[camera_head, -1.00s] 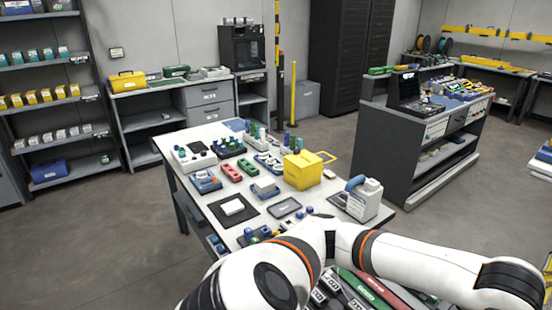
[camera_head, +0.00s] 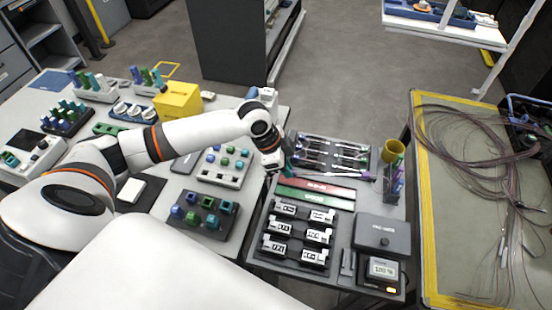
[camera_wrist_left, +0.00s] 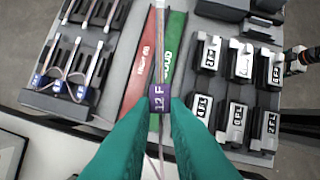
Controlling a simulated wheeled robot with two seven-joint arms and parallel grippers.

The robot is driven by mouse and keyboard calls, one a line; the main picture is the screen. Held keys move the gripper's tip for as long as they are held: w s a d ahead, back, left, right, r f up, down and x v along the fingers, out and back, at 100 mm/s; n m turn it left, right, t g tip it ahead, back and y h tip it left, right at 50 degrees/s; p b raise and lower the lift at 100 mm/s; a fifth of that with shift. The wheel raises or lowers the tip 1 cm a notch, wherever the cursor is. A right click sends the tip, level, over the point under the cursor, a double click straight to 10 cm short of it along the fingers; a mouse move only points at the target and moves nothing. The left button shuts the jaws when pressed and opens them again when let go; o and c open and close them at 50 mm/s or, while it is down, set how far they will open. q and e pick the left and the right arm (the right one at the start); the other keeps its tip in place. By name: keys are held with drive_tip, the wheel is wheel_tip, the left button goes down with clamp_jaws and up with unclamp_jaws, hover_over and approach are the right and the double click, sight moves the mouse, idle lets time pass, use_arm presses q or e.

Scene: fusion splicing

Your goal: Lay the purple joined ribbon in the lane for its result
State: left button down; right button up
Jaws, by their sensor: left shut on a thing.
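My left gripper (camera_wrist_left: 160,112) has teal fingers and is shut on the purple joined ribbon (camera_wrist_left: 160,98), at its purple tag marked 12 F. The thin strand runs up from the tag, over the lanes, and down between the fingers. The red lane (camera_wrist_left: 138,68) lies to the left and the green lane (camera_wrist_left: 176,50) to the right below it; I cannot tell if the ribbon touches them. In the head view my left gripper (camera_head: 273,162) is at the left end of the red lane (camera_head: 318,187) and green lane (camera_head: 308,197). The ribbon is too small to make out there.
A rack of ribbons (camera_head: 338,136) lies behind the lanes. Black holders with white labels (camera_head: 297,238) sit in front. A grey box (camera_head: 382,236) and a small display device (camera_head: 383,270) stand front right, a yellow cup (camera_head: 393,151) back right.

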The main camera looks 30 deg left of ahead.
use_arm(q)
drive_tip(key=a+f+m+p, duration=0.1)
drive_tip(key=a+f+m, duration=0.1)
drive_tip(key=g+b, duration=0.1)
drive_tip(key=b, duration=0.4)
hover_over(282, 191)
drive_tip(key=a, duration=0.2)
drive_tip(key=shift+m, duration=0.4)
drive_tip(key=f, duration=0.5)
drive_tip(key=shift+s+d+f, duration=0.15)
drive_tip(key=shift+s+f, duration=0.05)
drive_tip(key=shift+f, duration=0.05)
drive_tip(key=shift+f+b, duration=0.7)
drive_tip(key=shift+f, duration=0.55)
use_arm(e)
wheel_tip(282, 191, down, 5)
drive_tip(key=shift+r, duration=0.15)
use_arm(q)
drive_tip(key=c, duration=1.4)
unclamp_jaws()
drive_tip(key=shift+o, duration=0.3)
drive_tip(key=shift+s+r, duration=0.1)
use_arm(e)
drive_tip(key=shift+s, duration=0.1)
use_arm(q)
drive_tip(key=shift+r, duration=0.1)
